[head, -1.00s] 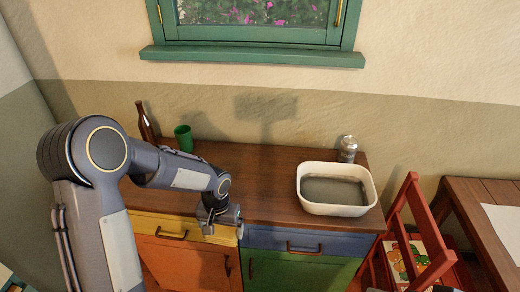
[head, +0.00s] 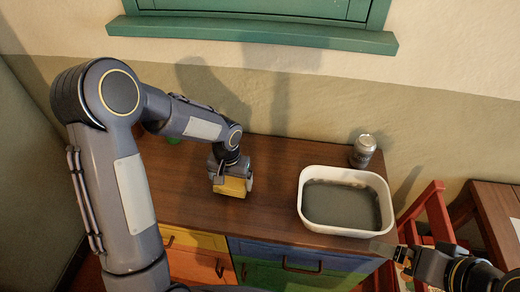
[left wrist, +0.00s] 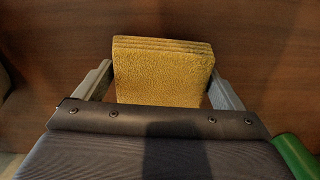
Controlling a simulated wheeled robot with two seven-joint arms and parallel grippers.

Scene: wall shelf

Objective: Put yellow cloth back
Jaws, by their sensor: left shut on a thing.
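The yellow cloth (head: 232,187) is a folded, layered square block over the brown cabinet top (head: 275,160), left of the white basin. My left gripper (head: 231,181) is shut on it. In the left wrist view the cloth (left wrist: 163,75) sits between the two fingers, with wood behind it. I cannot tell whether the cloth touches the cabinet top. My right gripper (head: 388,249) is at the lower right, in front of the basin and away from the cloth; its jaw opening is unclear.
A white basin (head: 312,218) with a grey inside stands at the right of the cabinet top, a can (head: 363,150) behind it. A green cup (head: 173,140) is mostly hidden by my left arm. A red chair (head: 436,215) stands at the right. The wood between cloth and basin is clear.

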